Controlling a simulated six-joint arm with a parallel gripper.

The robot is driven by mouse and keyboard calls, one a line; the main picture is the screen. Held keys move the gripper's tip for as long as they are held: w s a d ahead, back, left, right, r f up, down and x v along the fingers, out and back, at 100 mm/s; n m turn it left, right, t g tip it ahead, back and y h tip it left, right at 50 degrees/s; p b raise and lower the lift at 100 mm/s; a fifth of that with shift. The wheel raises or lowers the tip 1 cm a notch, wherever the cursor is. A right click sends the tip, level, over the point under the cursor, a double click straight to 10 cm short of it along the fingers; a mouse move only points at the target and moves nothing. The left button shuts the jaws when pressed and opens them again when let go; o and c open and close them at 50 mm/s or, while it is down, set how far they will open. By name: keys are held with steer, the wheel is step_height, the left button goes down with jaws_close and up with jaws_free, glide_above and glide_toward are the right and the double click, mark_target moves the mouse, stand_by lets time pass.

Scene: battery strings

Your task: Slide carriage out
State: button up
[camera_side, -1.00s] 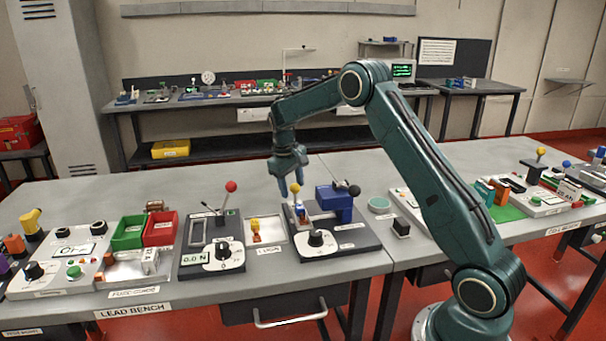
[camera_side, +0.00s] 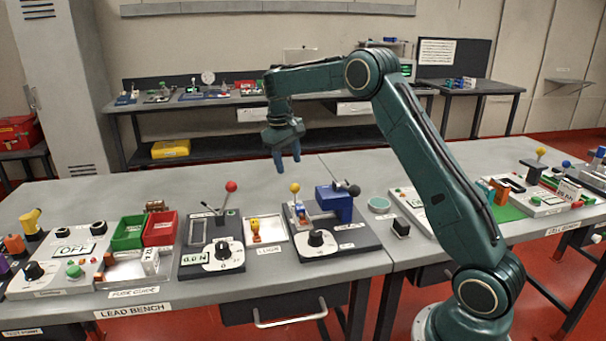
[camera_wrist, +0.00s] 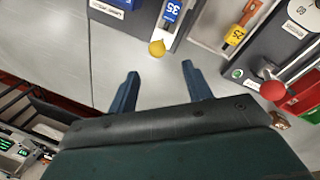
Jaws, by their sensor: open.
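My gripper (camera_side: 288,163) hangs open and empty above the back part of the bench, fingers pointing down. Its two blue fingers also show apart in the wrist view (camera_wrist: 160,90). In front of and below it stands a dark fixture (camera_side: 340,238) with a blue block (camera_side: 334,203) and a black-knobbed lever. A yellow ball knob (camera_side: 295,188) stands at the fixture's left side. The wrist view shows this yellow knob (camera_wrist: 157,48) beyond the fingertips, apart from them, beside a blue piece marked 35 (camera_wrist: 171,12). I cannot tell for certain which part is the carriage.
Left of that is a unit with a red-knobbed lever (camera_side: 231,186), then red (camera_side: 160,229) and green (camera_side: 128,233) bins. Bare grey bench lies behind the fixture.

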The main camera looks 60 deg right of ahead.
steer(key=r, duration=0.2)
steer(key=a+r, duration=0.1)
steer(key=r, duration=0.2)
steer(key=shift+w, duration=0.1)
steer(key=shift+r, duration=0.2)
stand_by(0.4)
steer(key=s+a+r+n+t, duration=0.1)
steer(key=s+a+r+t, duration=0.1)
steer(key=s+a+r, duration=0.45)
steer(key=s+a+r+t, duration=0.1)
steer(key=s+a+r, duration=0.3)
steer(key=s, duration=0.5)
steer(key=s+a+f+t, duration=0.1)
steer(key=s+a+f, duration=0.1)
steer(key=s, duration=0.4)
steer(key=s+a+f+t+y, duration=0.1)
steer(key=s+a+f, duration=0.2)
steer(key=s+a, duration=0.2)
steer(key=s+a+f+n+t+y, duration=0.1)
steer(key=s+a+f, duration=0.1)
steer(key=s, duration=0.5)
steer(key=shift+a+f, duration=0.3)
steer(key=shift+a, duration=0.5)
